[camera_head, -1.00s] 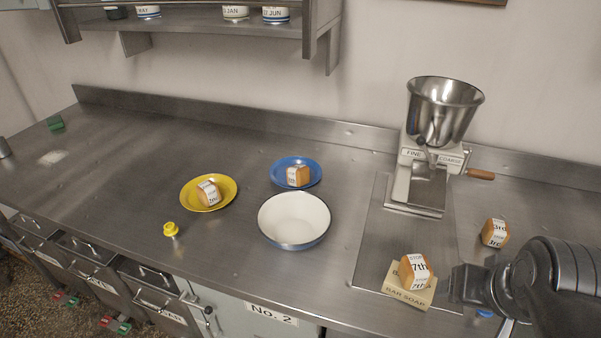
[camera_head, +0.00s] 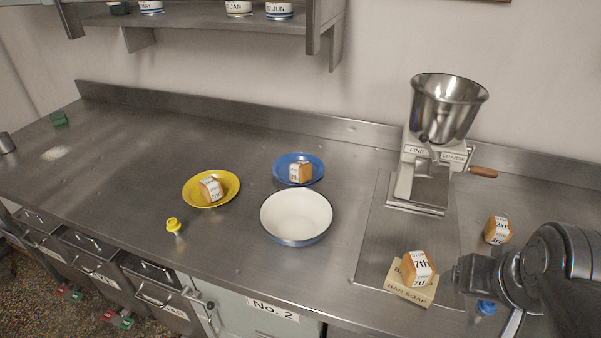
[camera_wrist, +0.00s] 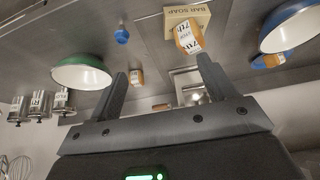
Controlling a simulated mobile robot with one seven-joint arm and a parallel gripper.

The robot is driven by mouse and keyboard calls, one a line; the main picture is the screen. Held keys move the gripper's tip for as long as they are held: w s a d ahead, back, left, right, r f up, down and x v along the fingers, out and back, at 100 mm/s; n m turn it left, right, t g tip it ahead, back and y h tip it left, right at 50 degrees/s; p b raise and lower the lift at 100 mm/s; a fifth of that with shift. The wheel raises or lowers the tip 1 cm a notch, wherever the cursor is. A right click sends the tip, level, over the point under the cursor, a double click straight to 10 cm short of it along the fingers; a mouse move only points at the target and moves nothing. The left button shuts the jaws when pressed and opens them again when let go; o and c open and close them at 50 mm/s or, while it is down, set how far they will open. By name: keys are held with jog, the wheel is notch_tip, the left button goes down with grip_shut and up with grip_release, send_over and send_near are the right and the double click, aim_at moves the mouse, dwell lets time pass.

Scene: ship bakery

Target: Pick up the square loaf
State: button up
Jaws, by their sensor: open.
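Several small brown loaves with white paper bands are in view, and I cannot tell for certain which one is the square loaf. The "7th" loaf (camera_head: 417,268) rests on the bar soap block (camera_head: 397,291), left of my gripper (camera_head: 460,275). The "3rd" loaf (camera_head: 497,230) stands on the counter behind my gripper. One loaf (camera_head: 210,189) is on the yellow plate (camera_head: 190,194), another (camera_head: 300,173) on the blue plate (camera_head: 317,164). In the wrist view my gripper (camera_wrist: 165,78) is open and empty, with the "7th" loaf (camera_wrist: 188,38) ahead, apart from the fingers.
A white bowl (camera_head: 297,214) stands mid-counter. A metal grinder (camera_head: 425,170) stands behind the soap. A yellow knob-like item (camera_head: 174,225) and a blue one (camera_head: 486,307) are near the front edge. The wrist view shows a green-rimmed bowl (camera_wrist: 82,74). The left counter is mostly clear.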

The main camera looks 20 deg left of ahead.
jog(key=w+a+r+m+g+y, duration=0.1)
jog(key=w+a+r+m+y, duration=0.3)
jog(key=w+a, duration=0.65)
jog(key=w+a+r+m+g+y, duration=0.15)
jog(key=w+a+m+y, duration=0.5)
jog(key=a, duration=0.65)
jog(key=m+t+y, duration=0.4)
jog(key=m+y, duration=0.2)
jog(key=m, duration=0.9)
send_over(297, 163)
jog(key=v, duration=0.4)
notch_tip(297, 163, down, 4)
jog(key=shift+n, duration=0.25)
jog(key=f, duration=1.8)
jog(key=shift+d+f, duration=0.2)
jog(key=shift+d, duration=0.15)
jog(key=shift+x, duration=2.45)
jog(key=shift+f, duration=0.1)
